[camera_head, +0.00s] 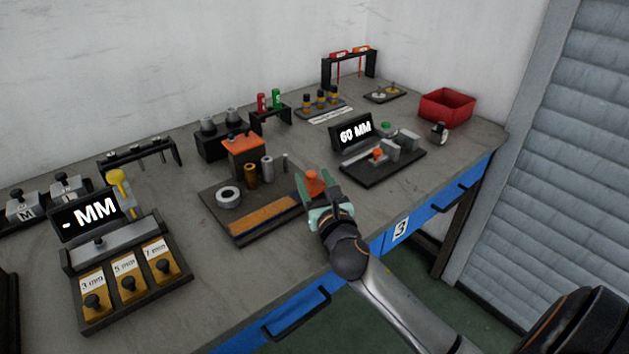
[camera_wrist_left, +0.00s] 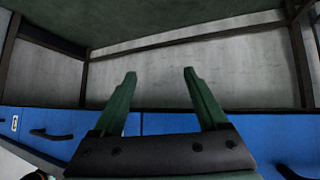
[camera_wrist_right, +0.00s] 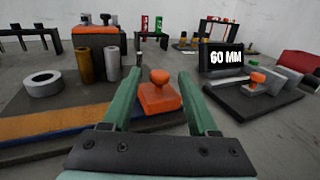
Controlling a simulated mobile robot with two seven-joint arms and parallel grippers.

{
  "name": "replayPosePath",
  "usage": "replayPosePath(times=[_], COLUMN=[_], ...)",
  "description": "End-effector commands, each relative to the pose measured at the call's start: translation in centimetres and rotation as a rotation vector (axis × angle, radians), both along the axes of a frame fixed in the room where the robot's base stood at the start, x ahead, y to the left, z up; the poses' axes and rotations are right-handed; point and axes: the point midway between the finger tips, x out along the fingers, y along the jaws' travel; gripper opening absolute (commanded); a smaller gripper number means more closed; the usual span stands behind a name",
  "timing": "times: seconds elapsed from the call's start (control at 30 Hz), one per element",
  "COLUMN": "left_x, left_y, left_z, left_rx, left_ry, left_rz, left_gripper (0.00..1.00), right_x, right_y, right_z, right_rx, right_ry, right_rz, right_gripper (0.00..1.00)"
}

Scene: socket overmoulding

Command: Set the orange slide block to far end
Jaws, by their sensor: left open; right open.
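The orange slide block (camera_head: 314,181) with a round knob on top sits at the right end of a dark base plate (camera_head: 239,239), by a long orange-brown strip (camera_head: 262,215). In the right wrist view the block (camera_wrist_right: 160,97) shows between the two green fingers of my right gripper (camera_wrist_right: 160,76). That gripper (camera_head: 317,187) is open around the block; I cannot tell whether a finger touches it. My left gripper (camera_wrist_left: 159,75) is open and empty in the left wrist view, in front of the blue drawers, and is outside the head view.
A grey ring (camera_head: 228,196), a brass cylinder (camera_head: 250,176) and an orange-topped block (camera_head: 243,146) stand on the plate. A 60 MM display (camera_head: 352,132) with its fixture is to the right.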

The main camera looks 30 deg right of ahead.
Motion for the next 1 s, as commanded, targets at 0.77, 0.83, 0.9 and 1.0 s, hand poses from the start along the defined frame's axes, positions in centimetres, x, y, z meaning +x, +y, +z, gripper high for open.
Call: replayPosePath(times=[0.77, 0.83, 0.9, 1.0], left_x=[0.10, 0.09, 0.08, 0.06], left_y=[0.06, 0.07, 0.08, 0.08], left_z=[0.10, 0.07, 0.04, 0.00], left_rx=[0.001, 0.001, 0.001, 0.001], left_ry=[-0.002, -0.002, -0.001, 0.000], left_rz=[0.000, 0.000, 0.000, 0.000], left_gripper=[0.76, 0.76, 0.76, 0.76], right_x=[-0.05, -0.04, -0.04, -0.05], right_y=[0.02, 0.02, 0.02, 0.03], right_z=[0.00, -0.01, -0.01, -0.02], right_rx=[0.000, 0.000, 0.000, 0.000], right_ry=[0.000, 0.000, 0.000, 0.000], right_rz=[0.000, 0.000, 0.000, 0.000], right_gripper=[0.00, 0.00, 0.00, 0.00])
